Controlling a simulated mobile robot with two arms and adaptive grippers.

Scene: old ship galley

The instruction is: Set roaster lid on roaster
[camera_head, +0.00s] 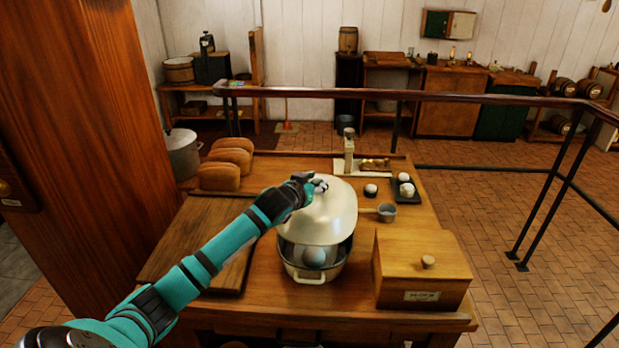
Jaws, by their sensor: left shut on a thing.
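The cream roaster lid (325,218) is in my left gripper (316,184), which is shut at its top. The roaster (310,277), a cream pot with a dark inside and small handles, stands on the wooden table below it. The lid covers the back of the roaster in this view. The front of the opening still shows, with a round pale thing (314,256) inside. I cannot tell whether the lid touches the rim. My right gripper is not in view.
A lidded wooden box (424,269) stands right of the roaster, and a cutting board (200,239) lies to the left. Several loaves (219,176) are at the back left. A small saucepan (386,212) and a dark tray (407,191) are at the right. A railing (420,97) runs behind.

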